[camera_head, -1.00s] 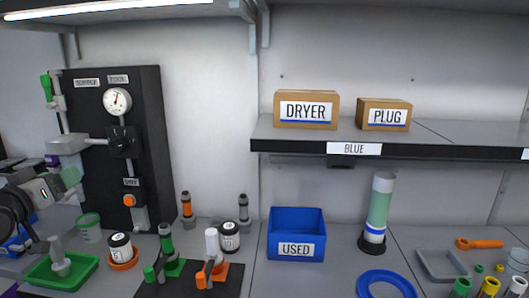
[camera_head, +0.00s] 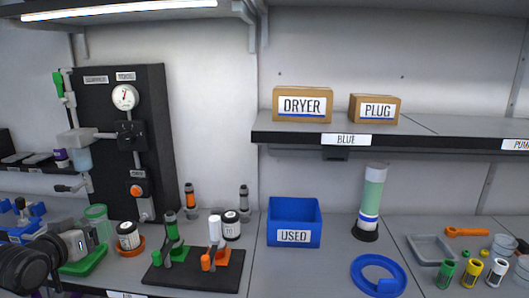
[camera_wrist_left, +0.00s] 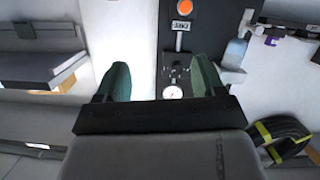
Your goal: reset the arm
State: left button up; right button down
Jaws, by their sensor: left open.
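My left gripper (camera_head: 98,236) is at the lower left of the head view, low in front of the bench and the green tray. In the left wrist view my left gripper (camera_wrist_left: 162,82) has its two dark green fingers spread apart, with nothing between them. The wrist view is upside down and faces the black panel (camera_wrist_left: 175,60) with its gauge (camera_wrist_left: 173,92). My right gripper is in neither view.
The black panel (camera_head: 95,170) stands behind the gripper. A green tray (camera_head: 85,262), a white jar (camera_head: 128,238) and a dark stand plate (camera_head: 190,280) are near it. A blue USED bin (camera_head: 294,212) stands mid-bench. The DRYER box (camera_head: 303,90) is on the shelf.

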pick_arm(q)
jog(key=s+d+f+m+g, duration=0.1)
jog(key=s+d+f+g, duration=0.1)
jog(key=s+d+f, duration=0.35)
jog(key=s+d+f+g, duration=0.2)
jog(key=s+f, duration=0.1)
jog(key=f, duration=0.5)
jog(key=s+d+f+m+g, duration=0.1)
jog(key=s+d+f+g, duration=0.1)
jog(key=s+d+f, duration=0.35)
jog(key=s+d+f+g+y, duration=0.1)
jog(key=s+d+f+g, duration=0.2)
jog(key=s, duration=0.6)
jog(key=s+d+f+g, duration=0.2)
jog(key=s+f, duration=0.3)
jog(key=s, duration=0.4)
notch_tip(320, 180, down, 26)
jog(key=s+g, duration=0.2)
jog(key=s+a+f+g+p, duration=0.1)
jog(key=s+a+f, duration=0.2)
jog(key=s+f, duration=1.1)
jog(key=shift+s+a+f+m+y, duration=0.15)
jog(key=shift+s+f+m+y, duration=0.2)
jog(key=shift+s, duration=0.4)
